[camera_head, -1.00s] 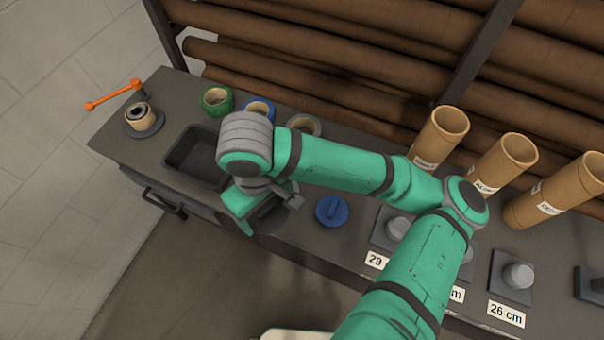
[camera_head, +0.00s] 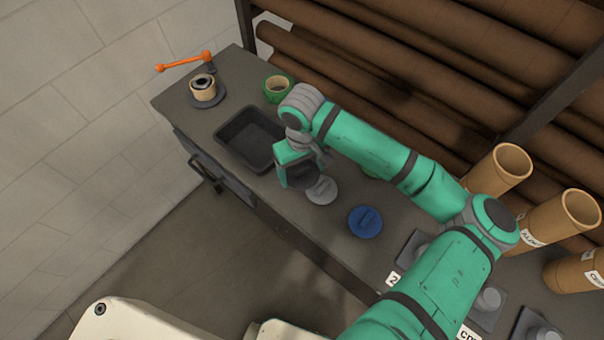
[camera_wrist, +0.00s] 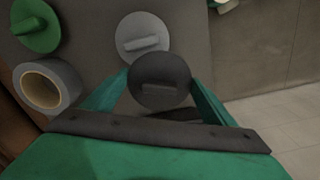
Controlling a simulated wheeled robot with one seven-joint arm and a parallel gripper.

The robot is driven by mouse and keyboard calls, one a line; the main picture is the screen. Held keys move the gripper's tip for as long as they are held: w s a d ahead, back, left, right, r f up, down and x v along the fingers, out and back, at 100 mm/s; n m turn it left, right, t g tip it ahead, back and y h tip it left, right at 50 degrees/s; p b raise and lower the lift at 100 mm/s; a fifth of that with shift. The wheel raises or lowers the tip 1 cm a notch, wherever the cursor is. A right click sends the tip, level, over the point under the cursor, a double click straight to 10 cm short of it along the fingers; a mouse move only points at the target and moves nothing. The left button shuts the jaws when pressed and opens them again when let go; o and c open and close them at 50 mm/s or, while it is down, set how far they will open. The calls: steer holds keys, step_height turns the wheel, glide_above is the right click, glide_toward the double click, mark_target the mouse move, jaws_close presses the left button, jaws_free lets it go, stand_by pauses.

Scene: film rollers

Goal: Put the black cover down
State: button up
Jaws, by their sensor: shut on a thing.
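My gripper (camera_head: 299,167) is shut on the black cover (camera_wrist: 160,82), a round dark disc with a raised bar grip. In the wrist view the cover sits between the two green fingers. In the head view it shows as a dark disc (camera_head: 303,178) under the gripper, held over the bench between the dark bin and the grey cover. The grey cover (camera_head: 321,191) lies on the bench right beside it in the picture; it also shows in the wrist view (camera_wrist: 142,38). Any gap beneath the black cover cannot be told.
The open dark bin (camera_head: 250,138) is left of the gripper. A blue cover (camera_head: 365,222) lies to the right. The wrist view shows a green cover (camera_wrist: 36,27) and a grey tape roll (camera_wrist: 47,87). Cardboard tubes (camera_head: 498,170) stand at the right.

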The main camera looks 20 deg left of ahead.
mark_target(302, 175)
steer(key=f, duration=0.3)
steer(key=shift+w+a+f, duration=0.1)
steer(key=shift+w+f, duration=0.15)
steer(key=shift+w, duration=0.1)
steer(key=shift+f, duration=0.25)
steer(key=shift+c, duration=0.9)
steer(key=o, duration=1.3)
steer(key=shift+c, duration=0.2)
steer(key=shift+r, duration=0.1)
